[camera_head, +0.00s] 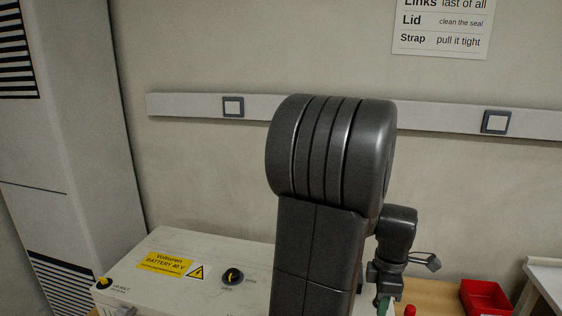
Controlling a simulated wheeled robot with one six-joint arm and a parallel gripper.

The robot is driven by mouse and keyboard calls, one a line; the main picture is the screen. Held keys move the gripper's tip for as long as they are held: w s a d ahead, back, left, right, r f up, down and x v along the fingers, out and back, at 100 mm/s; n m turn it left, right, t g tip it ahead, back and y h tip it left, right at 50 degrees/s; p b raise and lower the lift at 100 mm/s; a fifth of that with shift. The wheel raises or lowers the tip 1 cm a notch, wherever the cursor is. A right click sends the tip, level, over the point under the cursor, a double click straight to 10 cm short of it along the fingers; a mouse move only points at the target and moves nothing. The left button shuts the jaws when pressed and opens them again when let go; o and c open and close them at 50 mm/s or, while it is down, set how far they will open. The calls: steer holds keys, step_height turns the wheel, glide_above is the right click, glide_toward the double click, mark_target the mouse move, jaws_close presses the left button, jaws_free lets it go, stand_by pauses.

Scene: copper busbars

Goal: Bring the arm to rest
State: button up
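My dark grey arm fills the middle of the head view, with a large rounded joint at the top. Its wrist end hangs to the right of the upright link. My gripper (384,285) is at the bottom of that wrist, partly hidden by the arm link. I cannot make out its fingers or whether they hold anything. A small green thing (383,306) shows just under it; I cannot tell whether the two touch.
A pale cabinet labelled battery 40 V (210,250), with a black and yellow knob (232,277), stands left of my arm. A wooden worktop (440,295) carries a red bin (486,298) and a small red thing (410,311). A wall rail (430,116) runs behind.

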step_height(320, 180, down, 12)
steer(key=shift+r+b, duration=0.1)
steer(key=shift+b, duration=0.3)
steer(key=shift+w+r+m, duration=0.1)
steer(key=shift+r+m, duration=0.05)
steer(key=shift+m, duration=0.65)
steer(key=m+p, duration=0.2)
steer(key=m, duration=0.5)
steer(key=shift+r, duration=0.1)
steer(key=m+p, duration=0.1)
steer(key=m, duration=0.3)
steer(key=shift+m, duration=0.4)
steer(key=shift+m+p, duration=1.1)
steer(key=shift+m, duration=1.2)
